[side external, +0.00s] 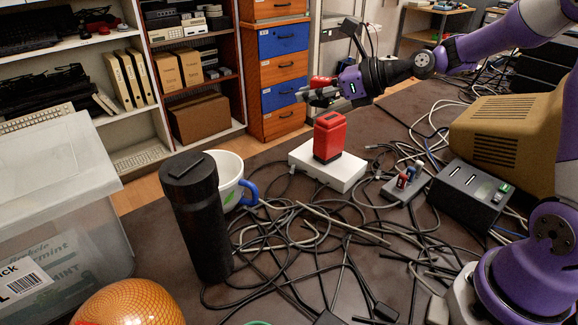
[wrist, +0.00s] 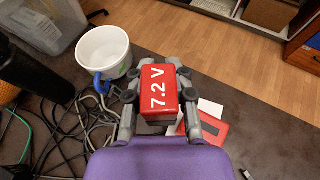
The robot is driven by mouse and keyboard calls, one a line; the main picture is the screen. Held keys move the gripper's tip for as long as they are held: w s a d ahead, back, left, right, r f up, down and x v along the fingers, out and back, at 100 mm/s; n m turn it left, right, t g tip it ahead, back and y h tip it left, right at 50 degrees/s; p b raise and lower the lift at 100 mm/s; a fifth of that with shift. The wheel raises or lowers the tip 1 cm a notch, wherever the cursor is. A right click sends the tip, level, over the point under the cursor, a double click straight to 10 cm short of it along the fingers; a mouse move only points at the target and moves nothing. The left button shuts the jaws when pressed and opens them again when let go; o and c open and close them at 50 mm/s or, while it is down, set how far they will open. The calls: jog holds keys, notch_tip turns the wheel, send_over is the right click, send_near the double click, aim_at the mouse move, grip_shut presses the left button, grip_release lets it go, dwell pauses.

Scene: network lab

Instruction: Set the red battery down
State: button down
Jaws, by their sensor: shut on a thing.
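The red battery (wrist: 158,88), marked "7.2 V", is between the two fingers of my gripper (wrist: 157,100) in the wrist view. The fingers are shut on its sides. In the side view my gripper (side external: 312,92) is raised beyond the white box, and only a small red part of the battery (side external: 322,82) shows. The battery appears held clear of the table. What lies directly under it is partly hidden by my gripper and the battery.
A second red block (side external: 329,138) stands on a white box (side external: 345,174). A white mug (side external: 229,172) with a blue handle, a black cylinder (side external: 196,215), and a clear bin (side external: 50,180) stand left. Tangled cables (side external: 300,235) cover the middle. Bare tabletop shows in the wrist view (wrist: 250,105).

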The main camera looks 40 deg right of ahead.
jog(key=w+d+m+t+h, duration=0.2)
jog(key=d+m+h, duration=0.45)
jog(key=d, duration=0.85)
notch_tip(320, 180, up, 2)
jog(key=m+g+h, duration=0.1)
jog(key=m+h, duration=0.4)
jog(key=h, duration=0.1)
send_over(379, 140)
jog(key=shift+n+y, duration=0.25)
jog(key=shift+n, duration=0.1)
notch_tip(379, 140, down, 20)
jog(key=shift+a+f, duration=0.1)
jog(key=shift+f, duration=0.15)
jog(key=shift+f, duration=0.1)
jog(key=c, duration=0.7)
grip_release()
